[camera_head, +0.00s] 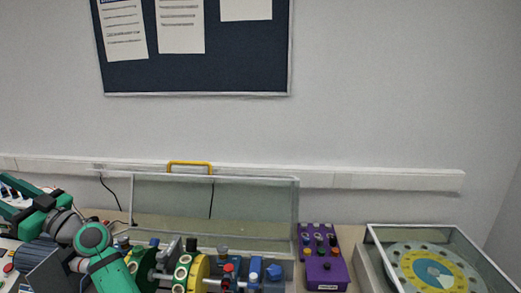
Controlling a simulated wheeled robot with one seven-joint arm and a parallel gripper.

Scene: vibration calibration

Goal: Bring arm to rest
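My green and grey arm (108,268) rises from the bottom edge at the lower left and bends toward the left edge. Its green and black far end, with what looks like my gripper (38,208), is at the left edge. The fingers cannot be made out, so I cannot tell whether it is open or shut or holds anything.
A machine with green and yellow discs (190,272) stands close right of my arm, before a raised clear cover (215,205) with a yellow handle. Farther right are a purple control box (322,262) and a glass-topped case (375,240) over a round dial. Wall behind.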

